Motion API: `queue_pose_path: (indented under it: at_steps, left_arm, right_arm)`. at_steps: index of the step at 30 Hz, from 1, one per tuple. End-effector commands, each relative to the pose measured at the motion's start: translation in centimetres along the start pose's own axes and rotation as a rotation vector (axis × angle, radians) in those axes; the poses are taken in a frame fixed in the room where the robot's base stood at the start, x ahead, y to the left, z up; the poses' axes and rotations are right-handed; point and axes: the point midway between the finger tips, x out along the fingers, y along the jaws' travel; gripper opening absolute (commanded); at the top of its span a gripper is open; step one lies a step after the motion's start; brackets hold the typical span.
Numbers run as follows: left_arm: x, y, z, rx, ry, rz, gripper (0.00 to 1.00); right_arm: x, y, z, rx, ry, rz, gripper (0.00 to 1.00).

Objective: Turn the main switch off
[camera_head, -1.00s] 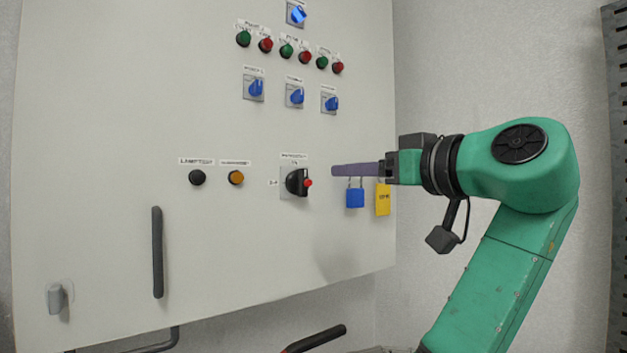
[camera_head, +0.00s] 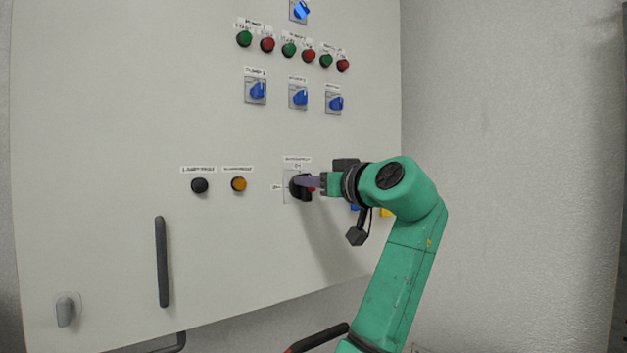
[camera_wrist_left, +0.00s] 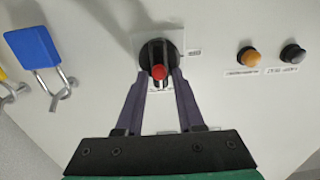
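The main switch (camera_head: 293,187) is a black rotary knob with a red centre on a pale square plate on the cabinet door. In the left wrist view, the main switch (camera_wrist_left: 158,52) has its handle running up and down the picture. My left gripper (camera_head: 305,181) is at the switch. In the left wrist view, the left gripper's (camera_wrist_left: 162,72) two purple-grey fingers are apart, one on each side of the handle. I cannot tell whether they touch it. In the head view the fingers and wrist hide part of the knob. My right gripper is not in view.
A black button (camera_head: 199,186) and an orange one (camera_head: 238,184) sit left of the switch. Blue selectors (camera_head: 256,91) and green and red buttons are above. A blue padlock (camera_wrist_left: 34,48) hangs beside the switch. A dark door handle (camera_head: 162,262) stands out at lower left.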

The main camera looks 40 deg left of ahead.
Motion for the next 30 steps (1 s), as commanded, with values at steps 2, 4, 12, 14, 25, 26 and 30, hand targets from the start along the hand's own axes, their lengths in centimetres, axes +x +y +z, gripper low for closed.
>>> queue_pose_path:
  at_steps: [2,4,12,14,25,26,30]
  left_arm:
    - [-0.02,0.01,-0.01,0.0,0.0,0.0,0.01]
    - [-0.03,0.01,-0.02,0.0,0.0,0.0,0.0]
    - [-0.04,-0.02,-0.02,-0.016,0.0,0.0,0.0]
    - [-0.05,-0.04,-0.02,-0.031,0.0,0.0,0.0]
    - [-0.1,-0.32,0.03,-0.25,0.0,0.003,0.0]
    - [-0.1,-0.36,0.04,-0.276,0.0,0.003,0.0]
    - [-0.09,-0.57,0.1,-0.407,0.001,0.002,0.0]
  right_arm:
    - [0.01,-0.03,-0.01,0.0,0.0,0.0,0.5]
    - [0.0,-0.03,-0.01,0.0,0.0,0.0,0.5]
    - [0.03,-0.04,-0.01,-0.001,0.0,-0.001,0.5]
    - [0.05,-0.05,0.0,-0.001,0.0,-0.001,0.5]
    - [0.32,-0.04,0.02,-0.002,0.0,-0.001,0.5]
    - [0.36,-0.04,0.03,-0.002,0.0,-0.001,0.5]
    - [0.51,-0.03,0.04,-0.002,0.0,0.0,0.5]
